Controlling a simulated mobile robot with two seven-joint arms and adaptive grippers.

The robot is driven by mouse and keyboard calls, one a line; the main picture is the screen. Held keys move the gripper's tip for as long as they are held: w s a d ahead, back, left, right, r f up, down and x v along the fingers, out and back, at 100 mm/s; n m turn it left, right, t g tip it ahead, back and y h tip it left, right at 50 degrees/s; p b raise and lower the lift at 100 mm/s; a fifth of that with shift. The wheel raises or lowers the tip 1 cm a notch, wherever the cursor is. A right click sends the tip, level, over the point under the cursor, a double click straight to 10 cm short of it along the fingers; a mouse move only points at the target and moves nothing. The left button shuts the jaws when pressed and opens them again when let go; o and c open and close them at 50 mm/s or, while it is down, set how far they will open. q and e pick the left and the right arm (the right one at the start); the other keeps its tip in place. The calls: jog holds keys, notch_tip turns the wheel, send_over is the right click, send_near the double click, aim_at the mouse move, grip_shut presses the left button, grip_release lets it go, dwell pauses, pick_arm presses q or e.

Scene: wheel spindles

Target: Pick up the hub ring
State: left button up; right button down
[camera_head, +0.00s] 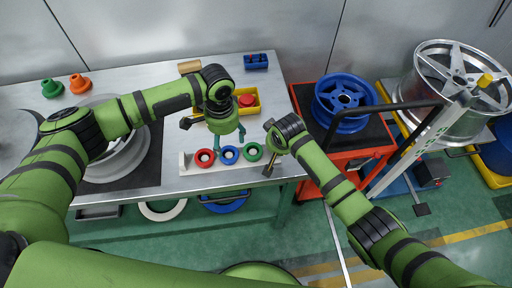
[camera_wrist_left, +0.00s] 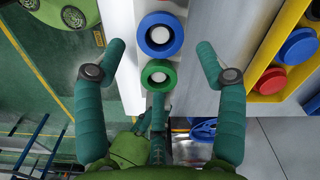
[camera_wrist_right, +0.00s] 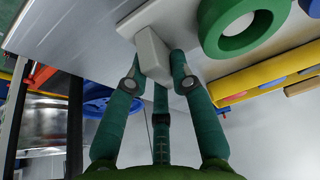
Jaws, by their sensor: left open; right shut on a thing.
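A white rack (camera_head: 186,165) at the table's front edge carries a row of rings: a red ring (camera_head: 205,157), a blue ring (camera_head: 229,154) and a green ring (camera_head: 252,151). My left gripper (camera_head: 229,141) is open above the rack. In the left wrist view its spread fingers (camera_wrist_left: 161,66) lie either side of the blue ring (camera_wrist_left: 160,35) and green ring (camera_wrist_left: 158,76), apart from both. My right gripper (camera_head: 268,167) is shut on the white block (camera_wrist_right: 151,50) at the rack's right end, beside the green ring (camera_wrist_right: 240,27).
A yellow bin (camera_head: 254,109) with a red round part stands behind the rack. A silver wheel rim (camera_head: 123,163) lies on a dark mat at left. A red cart (camera_head: 344,163) with a blue wheel (camera_head: 344,101) stands right of the table.

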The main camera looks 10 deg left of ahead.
aim_at(230, 155)
pick_arm(q)
jog(key=shift+d+r+m, duration=0.4)
jog(key=shift+d+m, duration=0.1)
jog(key=shift+m, duration=0.4)
jog(key=f+m, duration=0.2)
jog(key=f, duration=0.1)
jog(key=f+m, duration=0.2)
jog(key=f, duration=0.1)
jog(key=f+m, duration=0.1)
jog(key=f, duration=0.2)
jog(key=shift+a+m, duration=0.3)
jog(key=shift+m, duration=0.1)
jog(key=shift+c, duration=0.4)
jog(key=c, duration=0.4)
jog(key=shift+c, duration=0.2)
